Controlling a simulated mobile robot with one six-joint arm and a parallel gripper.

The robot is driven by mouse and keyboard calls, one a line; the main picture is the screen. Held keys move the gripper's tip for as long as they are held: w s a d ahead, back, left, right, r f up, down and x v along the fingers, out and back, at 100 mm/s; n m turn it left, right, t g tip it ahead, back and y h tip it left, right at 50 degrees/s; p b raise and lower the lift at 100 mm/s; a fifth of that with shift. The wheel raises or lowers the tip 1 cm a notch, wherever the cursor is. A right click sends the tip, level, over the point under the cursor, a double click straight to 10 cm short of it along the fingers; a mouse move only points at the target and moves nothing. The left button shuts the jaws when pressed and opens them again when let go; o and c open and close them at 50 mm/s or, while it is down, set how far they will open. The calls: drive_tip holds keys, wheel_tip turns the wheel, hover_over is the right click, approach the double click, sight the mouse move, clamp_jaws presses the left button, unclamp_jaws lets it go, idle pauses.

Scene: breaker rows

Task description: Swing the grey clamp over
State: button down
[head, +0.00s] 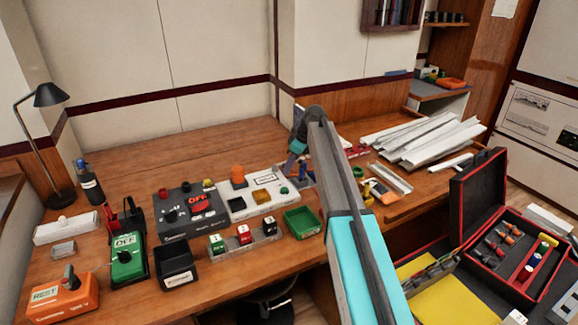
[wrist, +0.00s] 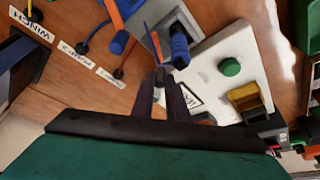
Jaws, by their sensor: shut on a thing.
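In the wrist view, my gripper (wrist: 160,82) is closed around a small grey piece (wrist: 161,72), which looks like part of the grey clamp. The dark fingers cover most of it, so its shape and angle are hard to read. Just beyond the fingertips stands a blue handle (wrist: 180,46) by a grey metal base (wrist: 177,27) at the corner of a white panel. In the head view, blue parts (head: 290,163) show at the back right of the white panel. My own arm hides much of that spot and the fingertips.
The white panel (head: 236,187) carries an orange knob (head: 238,172) and a green button (head: 284,190). A green tray (head: 303,221) lies in front. The back of the table is clear.

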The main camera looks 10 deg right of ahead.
idle(0.5)
drive_tip(key=c, duration=1.7)
unclamp_jaws()
drive_tip(key=shift+c, duration=0.2)
drive_tip(key=shift+s+r, duration=0.1)
drive_tip(key=shift+r, duration=0.05)
drive_tip(key=v, duration=1.3)
drive_tip(key=shift+d+r+b, duration=0.2)
drive_tip(key=shift+d+b, duration=0.05)
drive_tip(key=shift+b, duration=0.2)
